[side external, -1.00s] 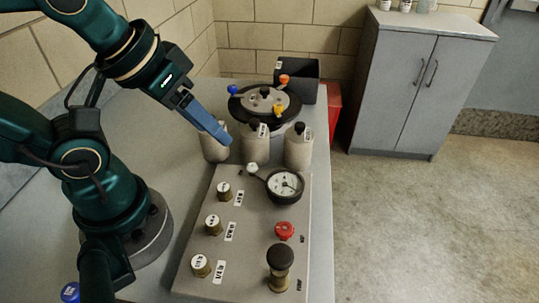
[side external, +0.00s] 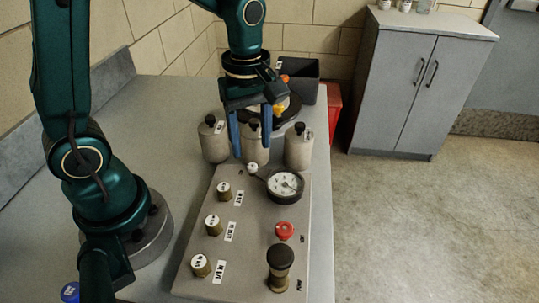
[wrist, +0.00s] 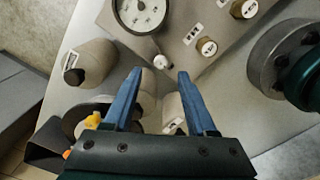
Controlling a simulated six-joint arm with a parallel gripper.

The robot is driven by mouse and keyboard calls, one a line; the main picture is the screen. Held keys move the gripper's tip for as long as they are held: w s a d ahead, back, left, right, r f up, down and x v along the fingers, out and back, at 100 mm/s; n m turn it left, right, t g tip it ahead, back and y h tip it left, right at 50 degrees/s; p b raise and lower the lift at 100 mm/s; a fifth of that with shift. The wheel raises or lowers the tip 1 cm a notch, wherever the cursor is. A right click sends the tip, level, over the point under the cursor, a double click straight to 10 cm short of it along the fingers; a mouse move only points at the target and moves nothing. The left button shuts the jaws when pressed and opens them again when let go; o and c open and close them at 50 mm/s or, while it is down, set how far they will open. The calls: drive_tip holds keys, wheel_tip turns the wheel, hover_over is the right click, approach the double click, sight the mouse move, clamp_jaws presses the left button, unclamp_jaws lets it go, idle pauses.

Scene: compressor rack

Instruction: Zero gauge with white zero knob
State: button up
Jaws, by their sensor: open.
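The white zero knob (side external: 252,168) is small and sits on a short stem at the upper left of the round gauge (side external: 286,186). The gauge has a white dial and black rim and is mounted on the grey panel (side external: 245,262). My gripper (side external: 251,152) is open and points down, its blue fingers just above and behind the knob. In the wrist view the knob (wrist: 160,62) shows between and just beyond the fingertips (wrist: 160,74), with nothing held. The gauge (wrist: 140,12) is cut off at the top of that view. I cannot tell the needle's exact reading.
Three grey bottles with black caps, one of them (side external: 299,147) at the right, stand close behind the panel. A dark round fixture and a black bin (side external: 302,88) are behind them. Brass knobs, a red knob (side external: 284,230) and a black-topped pump handle (side external: 280,258) rise from the panel.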

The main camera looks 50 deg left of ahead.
sight(253, 166)
drive_tip(key=shift+f, duration=2.5)
clamp_jaws()
